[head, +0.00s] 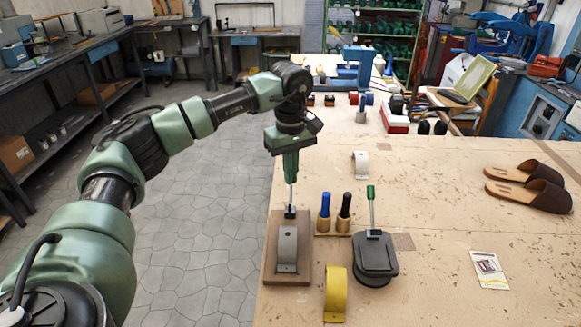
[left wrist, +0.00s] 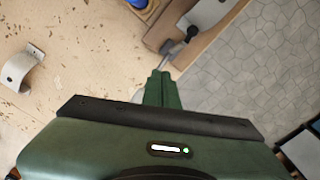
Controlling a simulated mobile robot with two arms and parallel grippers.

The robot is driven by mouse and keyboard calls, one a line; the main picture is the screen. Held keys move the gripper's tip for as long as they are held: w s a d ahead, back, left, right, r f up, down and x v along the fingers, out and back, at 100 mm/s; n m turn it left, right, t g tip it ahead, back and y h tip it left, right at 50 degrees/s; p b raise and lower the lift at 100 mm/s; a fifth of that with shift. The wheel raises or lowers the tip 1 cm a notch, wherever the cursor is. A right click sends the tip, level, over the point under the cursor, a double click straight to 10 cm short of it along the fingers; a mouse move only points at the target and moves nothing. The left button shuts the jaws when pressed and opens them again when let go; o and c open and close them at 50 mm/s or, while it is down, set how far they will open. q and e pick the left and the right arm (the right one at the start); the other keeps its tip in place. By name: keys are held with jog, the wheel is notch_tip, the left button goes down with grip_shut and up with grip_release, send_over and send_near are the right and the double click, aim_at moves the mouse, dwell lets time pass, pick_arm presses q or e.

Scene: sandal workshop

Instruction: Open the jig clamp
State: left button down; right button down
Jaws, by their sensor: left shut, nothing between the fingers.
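The jig is a brown wooden board (head: 271,262) at the table's left edge, with a curved grey metal strap (head: 287,246) on it. Its clamp (head: 290,212) is a dark block at the board's far end with a thin silver lever (head: 291,198) rising from it. My left gripper (head: 291,178) points down over the lever, its green fingers shut and empty. The lever's upper end meets or passes behind the fingertips; touch is unclear. In the left wrist view the fingers (left wrist: 162,86) are close beside the lever (left wrist: 178,48), with the board (left wrist: 160,30) beyond. My right gripper is not in view.
Blue and black handled tools (head: 325,213) stand in a holder right of the jig. A dark box (head: 376,262) with a green-handled lever and a yellow strap (head: 335,293) are nearby. Brown sandals (head: 530,188) lie at right. The table's middle is mostly clear.

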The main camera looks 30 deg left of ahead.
pick_arm(q)
notch_tip(320, 180, up, 6)
jog(key=s+p, duration=0.1)
jog(key=p, duration=0.3)
jog(key=shift+d+r, duration=0.2)
jog(key=shift+d, duration=0.1)
